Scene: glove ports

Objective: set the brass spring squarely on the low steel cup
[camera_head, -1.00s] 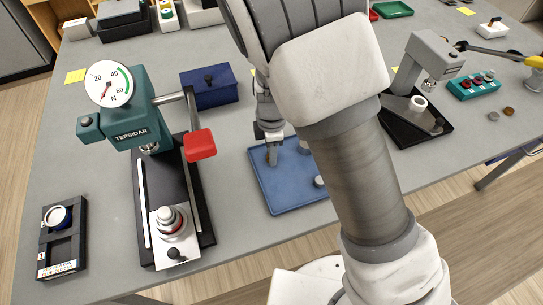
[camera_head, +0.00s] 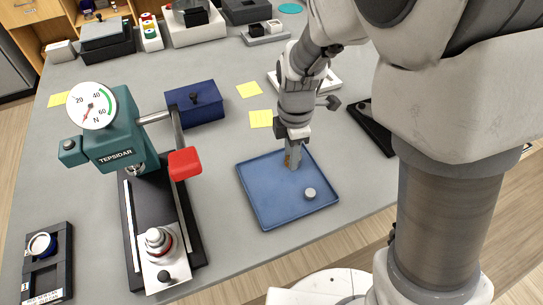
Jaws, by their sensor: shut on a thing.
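My gripper (camera_head: 292,164) points down over the far part of the blue tray (camera_head: 257,210). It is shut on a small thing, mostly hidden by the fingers. A brownish, brass-coloured bit (camera_head: 287,159) shows at its left side and looks like the brass spring; its coils cannot be made out. A short grey cylinder (camera_head: 310,193) stands in the tray, right of and nearer than my gripper. On the tester's front plate (camera_head: 150,273), a stepped steel piece (camera_head: 157,240) with a red ring stands upright. I cannot tell which steel piece is the low cup.
The teal force tester (camera_head: 115,145) with its red-handled lever (camera_head: 184,162) stands left of the tray. A blue box (camera_head: 196,105) is behind. A black holder (camera_head: 46,262) lies front left. My arm covers the right side. Bench between tester and tray is clear.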

